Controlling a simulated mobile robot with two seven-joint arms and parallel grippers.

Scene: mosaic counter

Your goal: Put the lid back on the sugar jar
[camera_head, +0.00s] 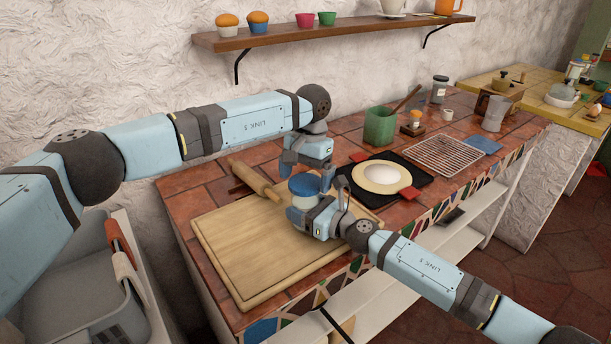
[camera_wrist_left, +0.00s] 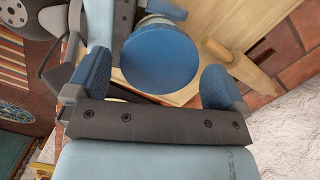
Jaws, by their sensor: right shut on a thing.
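The blue round lid (camera_head: 303,183) is above the front board; the left wrist view shows its flat top (camera_wrist_left: 160,58). My left gripper (camera_head: 308,168) points down over it, and its two fingers stand open on either side of the lid in the left wrist view (camera_wrist_left: 153,82). My right gripper (camera_head: 314,203) comes in from the right, low beside the lid, and is shut on the sugar jar. The jar's body is mostly hidden by that gripper and the lid. The lid appears over the jar, but I cannot tell whether it sits flush.
A wooden board (camera_head: 240,250) lies below the grippers, with a rolling pin (camera_head: 255,181) near its back edge. Right of them are a dark tray with a round pale piece (camera_head: 381,178), a green pot (camera_head: 380,127) and a wire rack (camera_head: 448,155). The board's front left is clear.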

